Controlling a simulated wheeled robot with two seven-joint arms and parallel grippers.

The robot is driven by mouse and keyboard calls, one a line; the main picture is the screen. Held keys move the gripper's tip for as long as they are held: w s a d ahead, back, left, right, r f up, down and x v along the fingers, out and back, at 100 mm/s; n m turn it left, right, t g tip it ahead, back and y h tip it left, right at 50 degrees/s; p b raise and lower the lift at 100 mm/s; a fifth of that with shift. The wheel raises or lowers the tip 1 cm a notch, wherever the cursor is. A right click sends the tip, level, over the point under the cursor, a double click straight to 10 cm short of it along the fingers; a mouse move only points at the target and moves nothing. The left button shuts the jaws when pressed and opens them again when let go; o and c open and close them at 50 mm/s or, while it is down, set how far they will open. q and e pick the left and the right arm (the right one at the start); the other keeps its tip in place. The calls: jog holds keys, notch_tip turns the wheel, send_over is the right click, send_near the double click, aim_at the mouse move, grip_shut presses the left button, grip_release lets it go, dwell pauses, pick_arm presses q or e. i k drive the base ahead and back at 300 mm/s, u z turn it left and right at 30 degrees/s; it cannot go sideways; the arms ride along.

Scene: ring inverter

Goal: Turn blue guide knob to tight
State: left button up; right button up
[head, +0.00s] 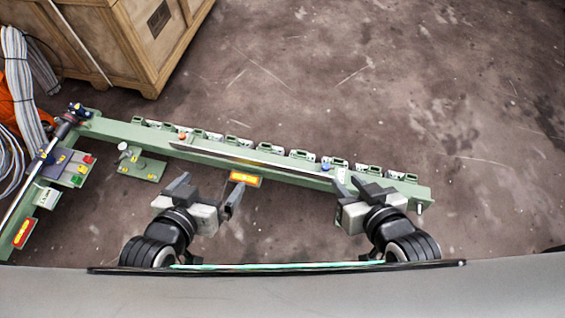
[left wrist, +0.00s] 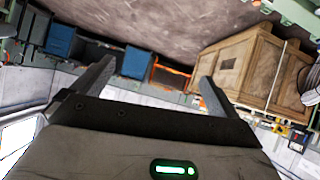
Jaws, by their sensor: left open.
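A small blue knob (head: 326,167) sits on the long green rail (head: 225,152), right of its middle, near several small clamp-like blocks. I cannot read its setting. A red-orange knob (head: 182,135) is further left on the rail. My left gripper (head: 207,188) is open and empty, on the near side of the rail, left of and apart from the blue knob. In the left wrist view its two fingers (left wrist: 153,72) are spread with nothing between them. My right gripper (head: 352,183) is at the rail's near edge, just right of and below the blue knob; its jaw gap is unclear.
A yellow-orange label plate (head: 245,179) is beside my left gripper. A control panel (head: 66,165) with coloured buttons and a rod stands at the left, beside grey cable coils (head: 22,90). A wooden crate (head: 130,35) is behind. The floor beyond the rail is clear.

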aim_at(326, 167)
jog(key=k, duration=0.3)
jog(key=u, duration=0.5)
jog(key=i, duration=0.45)
jog(key=u, duration=1.4)
jog(key=k, duration=0.9)
jog(key=z, duration=1.45)
jog(key=i, duration=0.45)
jog(key=u, duration=0.05)
